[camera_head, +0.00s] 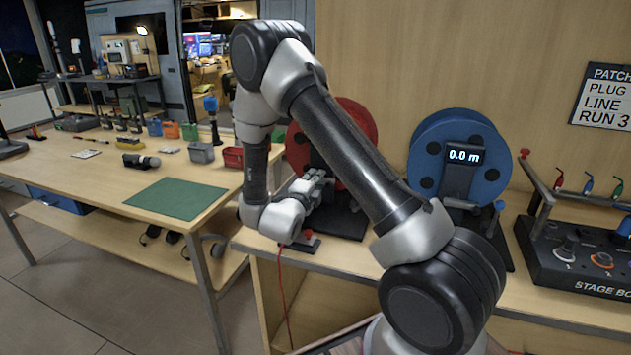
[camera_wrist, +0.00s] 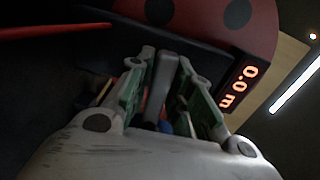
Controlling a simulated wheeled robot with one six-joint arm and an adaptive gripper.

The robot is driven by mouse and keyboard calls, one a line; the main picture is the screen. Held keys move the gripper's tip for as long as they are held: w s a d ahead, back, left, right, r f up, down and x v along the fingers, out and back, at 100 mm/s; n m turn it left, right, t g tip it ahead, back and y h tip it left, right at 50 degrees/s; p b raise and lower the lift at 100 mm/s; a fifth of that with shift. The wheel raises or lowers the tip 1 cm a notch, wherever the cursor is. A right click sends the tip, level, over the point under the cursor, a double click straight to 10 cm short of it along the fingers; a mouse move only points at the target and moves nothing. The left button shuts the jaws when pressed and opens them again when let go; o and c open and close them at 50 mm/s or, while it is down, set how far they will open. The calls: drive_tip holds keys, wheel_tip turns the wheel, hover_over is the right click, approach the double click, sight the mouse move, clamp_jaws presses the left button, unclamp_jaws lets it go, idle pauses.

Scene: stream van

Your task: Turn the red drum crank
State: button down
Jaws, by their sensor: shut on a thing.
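The red drum (camera_head: 357,125) stands on the bench in the head view, partly hidden behind my arm. It fills the top of the wrist view (camera_wrist: 205,12), and its display (camera_wrist: 238,87) reads 0.0 m. My gripper (camera_head: 318,182) is at the front of this drum, low on its left side. In the wrist view, my gripper (camera_wrist: 178,85) has its two green-lined fingers on either side of the grey red drum crank (camera_wrist: 160,88). It is shut on the crank. The crank's knob and the exact contact are mostly hidden by the fingers.
A blue drum (camera_head: 484,150) stands to the right, its display reading 0.0 m. The stage box (camera_head: 585,262) is further right. A red cable (camera_head: 281,300) hangs over the bench's front edge. The left table has a green mat (camera_head: 175,198) and several small bins.

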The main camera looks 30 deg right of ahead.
drive_tip(key=shift+n, duration=0.4)
